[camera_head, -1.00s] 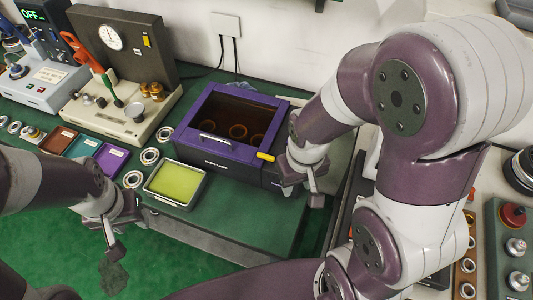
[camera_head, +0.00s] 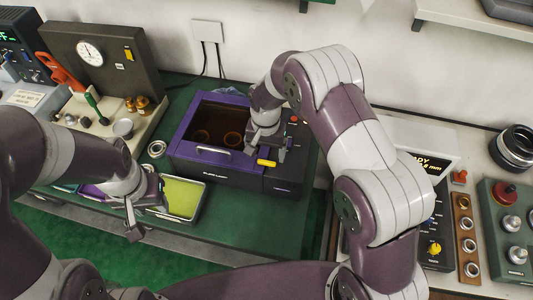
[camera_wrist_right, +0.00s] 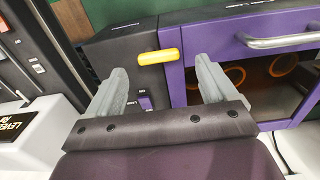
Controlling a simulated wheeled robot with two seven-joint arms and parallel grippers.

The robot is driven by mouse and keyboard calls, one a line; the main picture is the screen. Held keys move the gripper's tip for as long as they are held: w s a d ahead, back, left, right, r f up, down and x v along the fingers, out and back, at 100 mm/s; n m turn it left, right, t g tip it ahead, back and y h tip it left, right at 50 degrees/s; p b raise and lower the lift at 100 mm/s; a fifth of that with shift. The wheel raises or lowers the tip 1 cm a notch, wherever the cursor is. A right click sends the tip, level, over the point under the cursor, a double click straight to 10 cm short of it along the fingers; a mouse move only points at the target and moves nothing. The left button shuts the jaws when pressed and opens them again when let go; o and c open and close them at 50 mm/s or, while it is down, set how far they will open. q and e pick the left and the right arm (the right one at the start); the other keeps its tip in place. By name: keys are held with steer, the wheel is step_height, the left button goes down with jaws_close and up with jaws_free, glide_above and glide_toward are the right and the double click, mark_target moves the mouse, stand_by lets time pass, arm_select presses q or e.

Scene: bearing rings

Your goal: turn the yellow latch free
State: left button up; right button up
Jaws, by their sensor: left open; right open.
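The yellow latch (camera_head: 266,162) is a short rounded bar on the front of the purple and black box (camera_head: 222,178), at the right end of its purple lid frame. It lies crosswise and also shows in the right wrist view (camera_wrist_right: 158,57). My right gripper (camera_head: 272,152) is open above and just behind the latch; in the right wrist view its two fingers (camera_wrist_right: 160,78) stand apart, with the latch beyond and between them, not visibly touched. My left gripper (camera_head: 148,212) is open and empty near the green-yellow tray.
The box's dark window shows orange rings (camera_head: 233,139) inside, and a metal handle (camera_head: 213,150) runs along its front. A tray with a green-yellow pad (camera_head: 182,197) stands left of the box. A gauge stand (camera_head: 90,50) is at the back left.

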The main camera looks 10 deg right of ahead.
mark_target(267, 161)
step_height(267, 161, down, 3)
steer(key=shift+r, duration=0.2)
steer(key=shift+s+d+f, duration=0.15)
steer(key=shift+f, duration=0.25)
steer(key=c, duration=1.1)
steer(key=shift+o, duration=0.2)
